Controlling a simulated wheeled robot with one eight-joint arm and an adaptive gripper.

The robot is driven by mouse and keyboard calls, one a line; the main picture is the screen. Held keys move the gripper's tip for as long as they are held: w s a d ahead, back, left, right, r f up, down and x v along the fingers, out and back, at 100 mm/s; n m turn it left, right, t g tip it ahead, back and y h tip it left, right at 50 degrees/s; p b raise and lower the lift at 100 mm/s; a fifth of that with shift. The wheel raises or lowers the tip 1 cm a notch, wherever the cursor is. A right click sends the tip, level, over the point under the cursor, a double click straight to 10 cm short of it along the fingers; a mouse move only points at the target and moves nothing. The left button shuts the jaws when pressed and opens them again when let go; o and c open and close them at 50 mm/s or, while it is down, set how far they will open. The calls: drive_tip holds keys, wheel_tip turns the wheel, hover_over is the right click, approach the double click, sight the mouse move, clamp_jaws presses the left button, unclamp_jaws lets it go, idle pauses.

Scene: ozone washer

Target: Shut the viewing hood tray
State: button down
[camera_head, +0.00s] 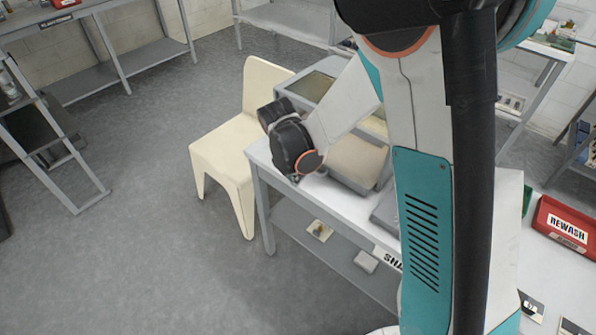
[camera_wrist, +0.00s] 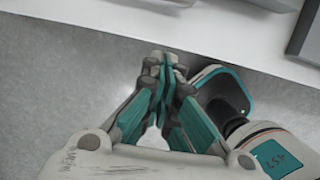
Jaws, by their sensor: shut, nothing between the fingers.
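A grey box-like unit with a greenish top panel (camera_head: 314,87) stands on the white bench, partly hidden by my arm. A flat beige tray-like part (camera_head: 355,160) with a grey rim juts from it toward the near side; it looks like the viewing hood tray, standing out from the unit. My gripper shows in the wrist view (camera_wrist: 158,62) with its fingers together and nothing between them. It is by the bench's edge, apart from the tray. In the head view my wrist is left of the tray, and the fingertips cannot be made out.
The white bench (camera_head: 268,160) has a lower shelf with small items. A cream chair (camera_head: 225,160) stands close to its left side. A red REWASH bin (camera_head: 565,226) is at the right. The grey floor at left is open. A grey part's edge (camera_wrist: 308,32) shows at the wrist view's upper right.

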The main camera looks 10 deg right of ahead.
drive_tip(key=b+x, duration=0.2)
drive_tip(key=x, duration=0.3)
drive_tip(key=shift+f, duration=0.35)
drive_tip(key=w+d, duration=0.2)
drive_tip(key=shift+d+r+b, duration=0.2)
drive_tip(key=shift+d+b, duration=0.1)
drive_tip(key=shift+b, duration=0.05)
drive_tip(key=shift+w+d+r, duration=0.15)
drive_tip(key=shift+w+d, duration=0.1)
drive_tip(key=shift+d, duration=0.1)
drive_tip(key=w+d, duration=0.1)
drive_tip(key=d, duration=0.1)
drive_tip(key=w+d, duration=0.1)
drive_tip(key=shift+w+d, duration=0.35)
